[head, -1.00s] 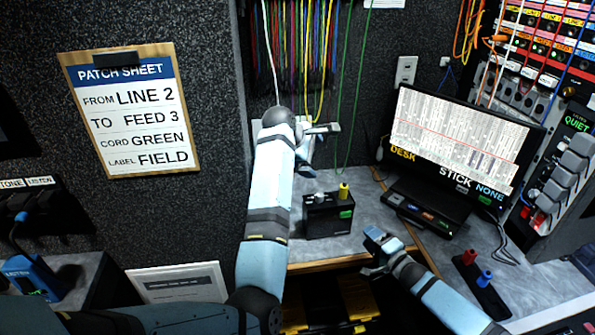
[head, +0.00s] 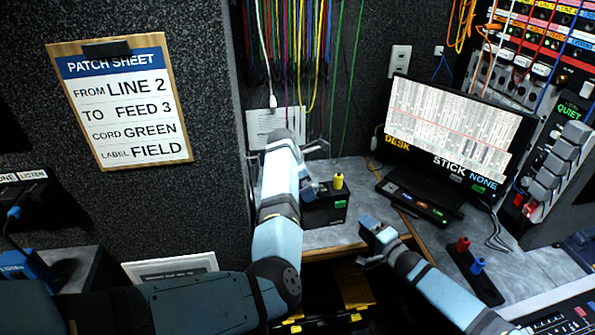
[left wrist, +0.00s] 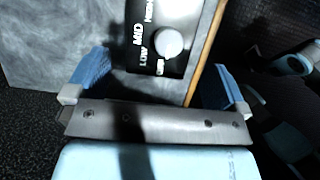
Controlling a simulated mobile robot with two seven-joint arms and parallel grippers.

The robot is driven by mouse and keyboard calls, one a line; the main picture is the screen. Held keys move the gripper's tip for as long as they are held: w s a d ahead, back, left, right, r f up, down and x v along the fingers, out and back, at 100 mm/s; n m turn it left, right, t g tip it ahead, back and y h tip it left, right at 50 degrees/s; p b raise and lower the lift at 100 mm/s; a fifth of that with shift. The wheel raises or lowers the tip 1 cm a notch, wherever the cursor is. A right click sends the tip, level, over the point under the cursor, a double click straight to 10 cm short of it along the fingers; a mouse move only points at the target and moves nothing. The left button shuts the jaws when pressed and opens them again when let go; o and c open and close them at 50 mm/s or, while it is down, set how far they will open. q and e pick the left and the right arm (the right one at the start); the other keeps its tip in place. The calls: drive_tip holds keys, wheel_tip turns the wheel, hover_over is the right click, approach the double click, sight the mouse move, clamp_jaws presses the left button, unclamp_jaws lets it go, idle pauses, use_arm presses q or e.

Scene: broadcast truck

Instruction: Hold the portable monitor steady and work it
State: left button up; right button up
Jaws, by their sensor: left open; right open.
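The portable monitor appears to be the small black box (head: 326,212) on the grey desk, with a yellow plug on top and a small green display. In the left wrist view its black face (left wrist: 150,62) shows a round pale knob (left wrist: 169,43) and the words LOW, MID and HIGH. My left gripper (head: 314,168) is just above and behind the box; its open fingers (left wrist: 157,85) show on either side of the lower part of the face, with no visible grip. My right gripper (head: 370,245) is open and empty, right of the box near the desk's front edge.
A desk screen (head: 455,135) with a button base (head: 418,203) stands to the right. A red and blue terminal strip (head: 474,275) lies front right. Coloured cords (head: 310,50) hang behind the box. A patch sheet (head: 122,105) is on the left wall.

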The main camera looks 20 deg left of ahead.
sight(322, 205)
use_arm(q)
drive_tip(key=shift+x, duration=2.3)
drive_tip(key=c, duration=1.3)
use_arm(e)
drive_tip(key=shift+c, duration=0.2)
clamp_jaws()
